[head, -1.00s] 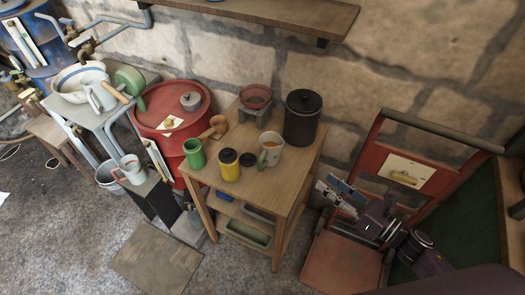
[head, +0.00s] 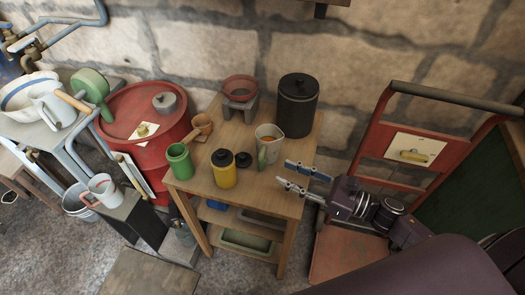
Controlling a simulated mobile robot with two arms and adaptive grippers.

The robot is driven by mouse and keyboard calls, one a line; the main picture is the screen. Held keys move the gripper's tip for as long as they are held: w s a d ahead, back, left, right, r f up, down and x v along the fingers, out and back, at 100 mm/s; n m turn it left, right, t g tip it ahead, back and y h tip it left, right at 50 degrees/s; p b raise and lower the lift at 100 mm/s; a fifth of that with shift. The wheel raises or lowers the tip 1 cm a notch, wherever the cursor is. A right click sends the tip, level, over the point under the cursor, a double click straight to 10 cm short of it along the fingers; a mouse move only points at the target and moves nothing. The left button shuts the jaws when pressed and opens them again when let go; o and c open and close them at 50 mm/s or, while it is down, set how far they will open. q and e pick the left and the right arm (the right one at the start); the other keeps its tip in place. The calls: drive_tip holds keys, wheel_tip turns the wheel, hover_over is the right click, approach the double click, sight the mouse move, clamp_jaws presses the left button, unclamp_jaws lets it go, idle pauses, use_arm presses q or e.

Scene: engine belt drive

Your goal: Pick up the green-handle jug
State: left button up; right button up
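The green-handle jug (head: 271,135) is pale grey and stands upright on the wooden table (head: 208,178), towards its right side. Its green handle (head: 262,157) faces the front of the table. My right gripper (head: 283,172) comes in from the right at the table's right edge. Its two fingers are apart with nothing between them, and their tips point left, just right of and in front of the jug. I see a gap in the picture between the fingertips and the handle. My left gripper is not in view.
A yellow jar (head: 223,173), a black lid (head: 243,160) and a green mug (head: 180,160) stand left of the jug. A tall black canister (head: 297,106) is close behind it. A red hand truck (head: 345,255) stands right of the table.

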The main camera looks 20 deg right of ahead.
drive_tip(key=shift+p+x, duration=0.3)
drive_tip(key=shift+x, duration=3)
clamp_jaws()
